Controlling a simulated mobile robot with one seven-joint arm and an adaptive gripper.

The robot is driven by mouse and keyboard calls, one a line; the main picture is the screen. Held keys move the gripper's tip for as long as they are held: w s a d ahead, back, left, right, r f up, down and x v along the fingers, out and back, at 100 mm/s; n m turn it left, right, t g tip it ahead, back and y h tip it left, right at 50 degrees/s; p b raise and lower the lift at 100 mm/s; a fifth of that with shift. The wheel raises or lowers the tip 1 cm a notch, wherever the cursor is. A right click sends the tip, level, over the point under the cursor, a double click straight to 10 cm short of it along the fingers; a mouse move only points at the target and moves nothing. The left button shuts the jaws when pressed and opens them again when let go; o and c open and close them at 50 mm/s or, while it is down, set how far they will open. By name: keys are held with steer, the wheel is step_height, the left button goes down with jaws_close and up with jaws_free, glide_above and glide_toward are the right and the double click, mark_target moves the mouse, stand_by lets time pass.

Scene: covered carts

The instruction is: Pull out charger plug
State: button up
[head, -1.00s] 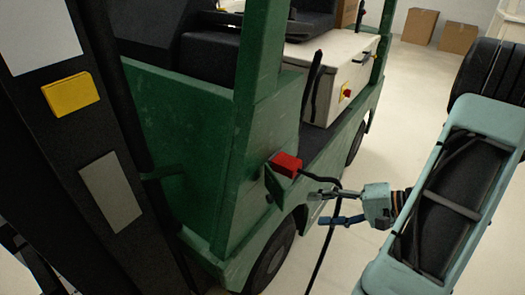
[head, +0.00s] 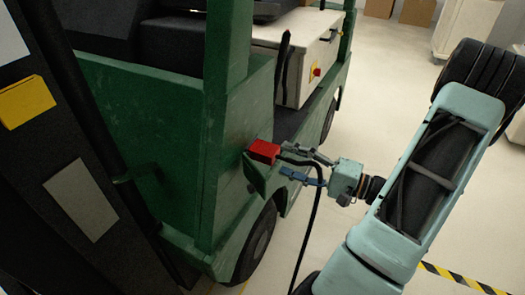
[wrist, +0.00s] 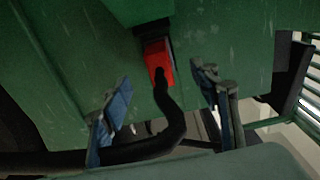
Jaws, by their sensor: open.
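The red charger plug (head: 263,151) sits in the side of the green cart (head: 170,120), beside a small open green flap (head: 256,178). A black cable (head: 314,215) runs from the plug and hangs to the floor. My gripper (head: 284,160) is open just right of the plug, its fingers pointing at it. In the wrist view the plug (wrist: 158,62) is centred beyond the gap between the blue fingertips (wrist: 163,88). The cable (wrist: 172,125) bends down between the fingers and passes to the left. I see no finger touching the plug.
A white box (head: 293,62) with a red button stands on the cart bed. A cart wheel (head: 256,245) is below the plug. A dark post (head: 75,150) fills the left side. The floor to the right is mostly clear, with yellow-black tape (head: 460,278).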

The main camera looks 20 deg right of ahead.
mark_target(265, 152)
steer(key=shift+b+x, duration=0.3)
steer(key=shift+x, duration=3.6)
steer(key=shift+b, duration=0.4)
steer(key=shift+c, duration=0.2)
jaws_close()
steer(key=shift+s+d, duration=0.1)
steer(key=shift+s, duration=0.05)
steer(key=shift+b+v, duration=0.5)
steer(key=shift+v, duration=2.35)
